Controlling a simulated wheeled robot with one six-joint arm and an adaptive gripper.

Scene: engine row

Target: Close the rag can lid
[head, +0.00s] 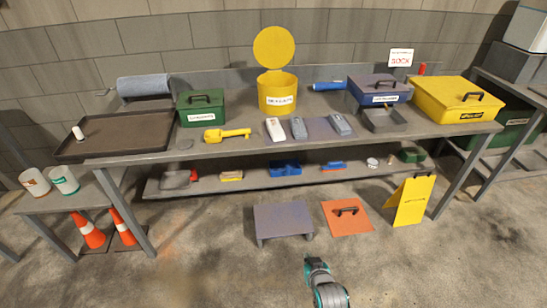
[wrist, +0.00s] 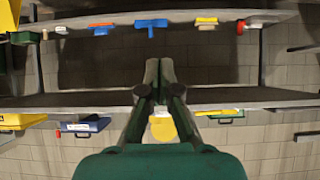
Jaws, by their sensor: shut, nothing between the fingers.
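The yellow rag can (head: 277,94) stands upright on the workbench near its back, with a white label on its front. Its round yellow lid (head: 274,47) stands open, upright above the back of the rim. My gripper (wrist: 160,64) is shut and empty in the wrist view, which shows the bench upside down. A yellow round part of the can or lid (wrist: 162,129) shows behind my gripper there, partly hidden. In the head view my arm is low at the bottom, in front of the bench and well away from the can.
The bench holds a green box (head: 201,108) left of the can, a yellow tool (head: 227,133) and several grey devices in front, and a blue-grey box (head: 380,90) to the right. A low grey platform (head: 283,221) and a yellow floor sign (head: 409,201) stand on the floor.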

